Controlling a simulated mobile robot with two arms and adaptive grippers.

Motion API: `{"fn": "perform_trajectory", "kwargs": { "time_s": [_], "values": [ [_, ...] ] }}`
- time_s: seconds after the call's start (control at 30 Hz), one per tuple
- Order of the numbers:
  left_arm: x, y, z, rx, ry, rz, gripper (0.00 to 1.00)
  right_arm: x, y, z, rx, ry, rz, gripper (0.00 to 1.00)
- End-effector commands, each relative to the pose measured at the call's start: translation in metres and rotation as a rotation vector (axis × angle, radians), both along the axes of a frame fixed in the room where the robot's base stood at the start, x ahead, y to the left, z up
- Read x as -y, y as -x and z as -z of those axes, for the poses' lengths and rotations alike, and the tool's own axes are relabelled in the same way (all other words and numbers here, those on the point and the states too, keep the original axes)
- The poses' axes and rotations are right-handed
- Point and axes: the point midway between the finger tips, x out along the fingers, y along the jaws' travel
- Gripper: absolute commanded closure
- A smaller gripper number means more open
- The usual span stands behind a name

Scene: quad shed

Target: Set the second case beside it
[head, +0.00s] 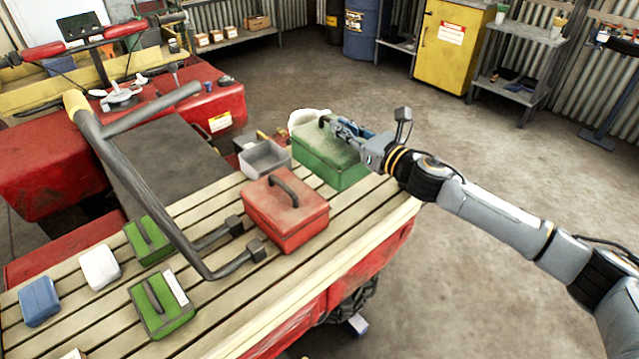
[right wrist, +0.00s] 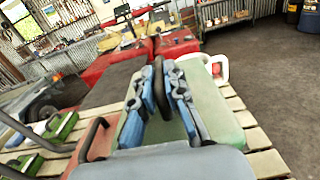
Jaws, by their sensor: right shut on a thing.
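The large green case (head: 325,165) is at the right end of the slatted wooden rack, just behind the red case (head: 285,218). My right gripper (head: 338,126) is shut on the green case's dark handle, reaching in from the right. In the right wrist view the handle stands between the blue-grey fingers (right wrist: 160,90), with the green lid (right wrist: 222,115) around them. The green case is upright and appears to be on or just above the slats; I cannot tell which. The red case stands upright with its handle up; part of it shows in the right wrist view (right wrist: 92,146). My left gripper is out of view.
A grey open bin (head: 264,160) stands behind the red case. A dark bent bar (head: 150,195) crosses above the rack. The rack's front strip is bare.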

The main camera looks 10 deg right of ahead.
Motion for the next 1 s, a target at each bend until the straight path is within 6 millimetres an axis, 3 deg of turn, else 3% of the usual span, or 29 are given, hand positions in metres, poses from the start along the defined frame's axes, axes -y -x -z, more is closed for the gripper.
{"fn": "perform_trajectory", "kwargs": {
  "time_s": [0.1,0.2,0.37,0.6,0.87,0.9,1.0],
  "values": [
    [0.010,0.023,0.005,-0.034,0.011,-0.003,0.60,-0.002,0.001,0.024,-0.004,-0.007,-0.002,1.00],
    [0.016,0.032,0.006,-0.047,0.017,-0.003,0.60,-0.001,0.000,0.036,-0.001,-0.005,-0.001,1.00],
    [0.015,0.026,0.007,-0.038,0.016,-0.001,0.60,-0.001,0.000,0.048,0.001,-0.003,-0.002,1.00],
    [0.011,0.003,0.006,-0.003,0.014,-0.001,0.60,-0.002,0.000,0.078,0.000,-0.005,-0.002,1.00],
    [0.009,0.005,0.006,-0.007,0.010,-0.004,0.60,-0.001,0.000,0.081,0.002,-0.002,-0.001,1.00],
    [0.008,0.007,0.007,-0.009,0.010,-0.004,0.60,-0.001,0.001,0.085,-0.004,0.000,0.000,0.80],
    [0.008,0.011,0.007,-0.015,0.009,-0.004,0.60,-0.001,0.001,0.084,-0.003,-0.001,0.000,0.65]
  ]
}}
